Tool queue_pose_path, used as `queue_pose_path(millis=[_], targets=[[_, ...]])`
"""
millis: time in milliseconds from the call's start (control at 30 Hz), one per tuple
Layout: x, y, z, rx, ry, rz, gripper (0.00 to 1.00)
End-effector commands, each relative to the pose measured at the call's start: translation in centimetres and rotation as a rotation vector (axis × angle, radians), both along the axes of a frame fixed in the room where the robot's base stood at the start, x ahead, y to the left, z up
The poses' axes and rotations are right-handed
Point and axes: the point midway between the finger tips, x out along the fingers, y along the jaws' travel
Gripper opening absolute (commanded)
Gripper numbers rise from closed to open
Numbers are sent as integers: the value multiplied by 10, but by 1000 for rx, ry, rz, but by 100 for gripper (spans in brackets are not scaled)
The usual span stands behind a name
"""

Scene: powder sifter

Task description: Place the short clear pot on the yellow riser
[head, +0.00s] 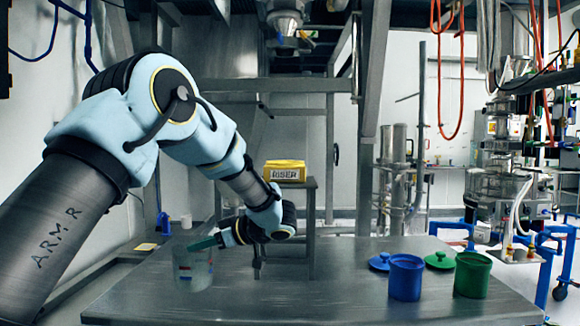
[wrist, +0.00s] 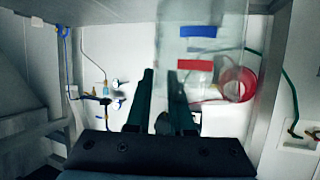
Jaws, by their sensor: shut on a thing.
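The short clear pot (head: 193,270) is at the left of the metal table in the head view, see-through, with red and blue marks. It also shows in the wrist view (wrist: 203,48), at the top, with a blue and a red stripe. My gripper (head: 204,243) is at its rim, with the green fingers shut on its wall. The fingers (wrist: 162,76) overlap its left edge in the wrist view. I cannot tell whether its base touches the table. The yellow riser (head: 286,171), labelled RISER, sits on a raised grey stand behind and right of my gripper.
A blue pot (head: 405,278) with a blue lid (head: 379,262) beside it, and a green pot (head: 472,275) with a green lid (head: 439,261), stand at the right of the table (head: 330,300). The table's middle front is clear. A metal frame rises behind.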

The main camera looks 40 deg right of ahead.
Motion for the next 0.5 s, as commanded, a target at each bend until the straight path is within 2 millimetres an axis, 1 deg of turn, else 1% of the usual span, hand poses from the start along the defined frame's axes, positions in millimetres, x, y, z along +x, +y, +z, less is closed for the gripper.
queue_pose_path(millis=[33, 167, 333, 467, 500], targets=[[1, 6, -3, 3, 0, -1, 0], [3, 18, -11, 3, 1, -18, 0], [6, 41, -26, 4, 3, -44, 0], [10, 66, -43, 5, 4, -74, 0], [12, 78, -51, 8, 3, -86, 0]])
